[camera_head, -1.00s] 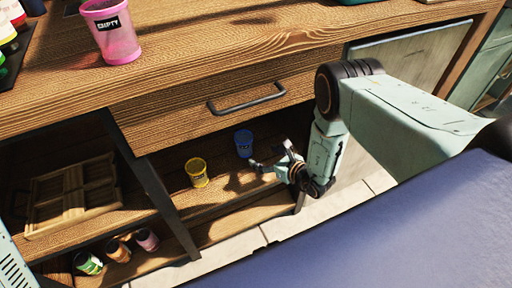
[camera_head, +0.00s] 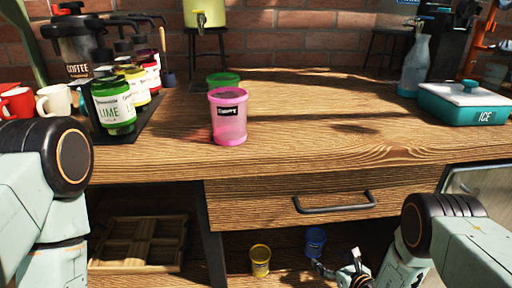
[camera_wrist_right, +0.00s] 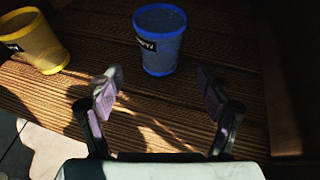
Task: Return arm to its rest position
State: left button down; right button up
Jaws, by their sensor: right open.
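My right gripper (camera_head: 342,268) is low at the lower shelf under the table, beneath the drawer. In the right wrist view its two fingers (camera_wrist_right: 160,92) are apart with nothing between them. A blue cup (camera_head: 315,242) stands on the shelf just beyond the fingers; it also shows in the right wrist view (camera_wrist_right: 160,40). A yellow cup (camera_head: 260,260) stands to its left, also in the right wrist view (camera_wrist_right: 36,42). My left arm shows at the left edge of the head view, but its gripper is out of the picture.
The wooden tabletop (camera_head: 330,135) holds a pink cup (camera_head: 229,118), a green cup (camera_head: 222,80), several syrup bottles and a teal ice box (camera_head: 463,104). The drawer (camera_head: 270,213) with its handle (camera_head: 334,203) is closed above the shelf. A wooden crate (camera_head: 138,243) sits at the lower left.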

aim_at(321, 247)
jog(key=b+x, duration=0.3)
jog(key=x, duration=0.4)
jog(key=shift+s+f, duration=0.1)
jog(key=shift+f, duration=0.1)
jog(key=shift+r+p, duration=0.3)
jog(key=shift+r, duration=0.35)
jog(key=shift+r+p, duration=0.3)
jog(key=shift+r, duration=0.35)
jog(key=shift+f, duration=0.1)
